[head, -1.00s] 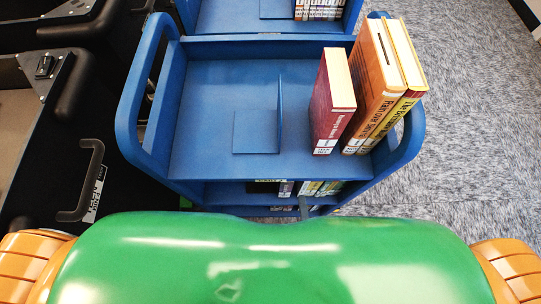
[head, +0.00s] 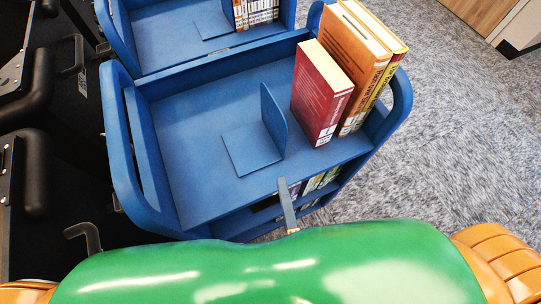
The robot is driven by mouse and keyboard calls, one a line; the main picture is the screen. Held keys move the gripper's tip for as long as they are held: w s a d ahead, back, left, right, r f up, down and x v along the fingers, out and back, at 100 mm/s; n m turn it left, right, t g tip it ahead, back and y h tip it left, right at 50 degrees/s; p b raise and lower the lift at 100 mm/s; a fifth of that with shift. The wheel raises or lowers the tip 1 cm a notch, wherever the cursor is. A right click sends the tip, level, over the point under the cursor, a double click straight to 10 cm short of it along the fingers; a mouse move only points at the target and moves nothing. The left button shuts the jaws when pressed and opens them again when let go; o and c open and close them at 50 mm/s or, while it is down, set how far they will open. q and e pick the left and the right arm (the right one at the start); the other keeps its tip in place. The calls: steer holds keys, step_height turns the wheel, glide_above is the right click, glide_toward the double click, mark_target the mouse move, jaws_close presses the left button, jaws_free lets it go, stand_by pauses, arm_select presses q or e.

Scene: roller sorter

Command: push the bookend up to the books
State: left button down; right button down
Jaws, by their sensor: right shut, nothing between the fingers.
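The blue bookend (head: 250,150) stands on the top shelf of a blue cart, its flat base to the left and its upright plate on the right. A red book (head: 319,100), an orange book (head: 366,75) and a yellow book (head: 392,68) stand together at the shelf's right end. A gap of bare shelf lies between the upright plate and the red book. My right gripper (head: 284,185) shows as a narrow grey piece at the shelf's front edge, below and apart from the bookend. It is shut and empty; its wrist is hidden behind my green body. My left gripper is not in view.
The cart's top shelf (head: 195,150) is bare left of the bookend. Raised blue end handles bound it at both sides. More books stand on a lower shelf. Another blue cart (head: 170,40) stands behind; black machines line the left. Carpet (head: 460,130) is open at right.

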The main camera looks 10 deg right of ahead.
steer(key=p, duration=0.1)
glide_above(256, 145)
steer(key=shift+f, duration=0.45)
steer(key=shift+f+b, duration=0.95)
steer(key=shift+f, duration=0.1)
steer(key=shift+r, duration=0.2)
steer(key=shift+d, duration=0.1)
stand_by(0.3)
steer(key=shift+w+d+p, duration=0.25)
steer(key=shift+d, duration=0.35)
steer(key=shift+w+d+p, duration=0.2)
steer(key=shift+d+p, duration=0.05)
steer(key=shift+d, duration=0.35)
steer(key=shift+w+d, duration=0.4)
steer(key=shift+d, duration=0.75)
steer(key=shift+w+d, duration=0.35)
steer(key=shift+d, duration=0.75)
steer(key=shift+w+d, duration=0.4)
steer(key=shift+d, duration=0.75)
steer(key=shift+s+a+r+p, duration=0.15)
steer(key=shift+a, duration=0.35)
steer(key=shift+s+a+r+p, duration=0.1)
steer(key=shift+s+a+r, duration=0.1)
steer(key=shift+a, duration=0.25)
steer(key=shift+s+a+r+p, duration=0.15)
steer(key=shift+a, duration=0.35)
